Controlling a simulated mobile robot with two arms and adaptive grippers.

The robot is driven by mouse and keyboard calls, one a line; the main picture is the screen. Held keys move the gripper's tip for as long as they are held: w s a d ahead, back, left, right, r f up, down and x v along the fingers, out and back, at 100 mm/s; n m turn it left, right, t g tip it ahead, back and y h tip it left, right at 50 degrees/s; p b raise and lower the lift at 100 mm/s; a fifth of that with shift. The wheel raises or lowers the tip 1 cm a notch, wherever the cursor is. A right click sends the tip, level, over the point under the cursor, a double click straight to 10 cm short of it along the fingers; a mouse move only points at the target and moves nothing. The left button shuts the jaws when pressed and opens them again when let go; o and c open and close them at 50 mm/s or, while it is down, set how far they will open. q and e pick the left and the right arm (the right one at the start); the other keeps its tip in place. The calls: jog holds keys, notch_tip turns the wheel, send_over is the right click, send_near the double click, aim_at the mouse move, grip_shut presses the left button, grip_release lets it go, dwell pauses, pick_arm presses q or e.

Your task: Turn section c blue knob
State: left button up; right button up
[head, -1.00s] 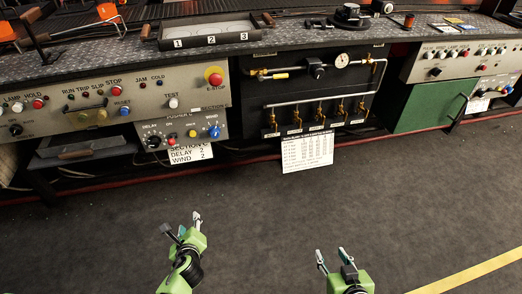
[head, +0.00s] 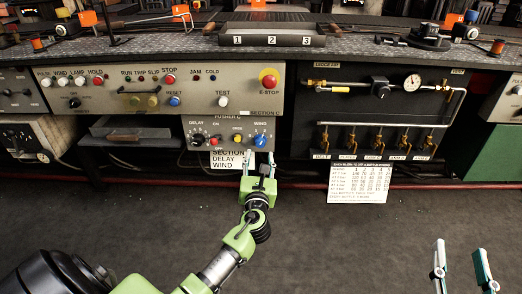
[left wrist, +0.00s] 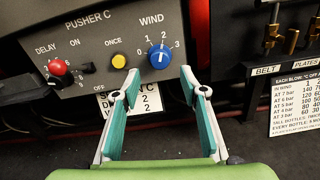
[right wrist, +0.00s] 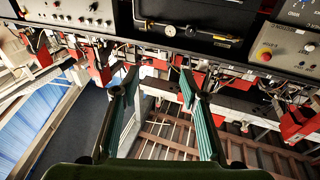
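The blue WIND knob (head: 260,141) is at the right end of the PUSHER C panel (head: 189,121), under the SECTION C label. It also shows in the left wrist view (left wrist: 160,57), with a pale mark on its face and a scale of 0 to 3 around it. My left gripper (head: 260,163) is open and empty just in front of and below the knob. In the left wrist view the knob sits beyond and between the fingertips, apart from them. My right gripper (head: 460,250) is open and empty, low at the right, far from the knob.
A yellow ONCE button (left wrist: 119,61) and a red-capped ON control (left wrist: 57,67) sit left of the knob. A card (head: 227,160) reading SECTION, DELAY, WIND hangs below the panel. A red E-STOP (head: 268,79) is above. Valves and pipes (head: 383,125) are to the right.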

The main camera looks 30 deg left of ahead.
aim_at(260, 145)
pick_arm(q)
jog(key=b+x, duration=0.1)
jog(key=x, duration=0.5)
jog(key=shift+w+a+b, duration=0.1)
jog(key=shift+w+b, duration=0.1)
jog(key=shift+b, duration=0.1)
pick_arm(e)
jog(key=s+r+t+y, duration=0.1)
jog(key=s+r+t, duration=0.2)
jog(key=r, duration=0.6)
jog(key=shift+s+a+t+y, duration=0.2)
jog(key=shift+t+y, duration=0.1)
jog(key=shift+t, duration=0.7)
pick_arm(q)
jog(key=shift+c, duration=0.3)
jog(key=c, duration=1)
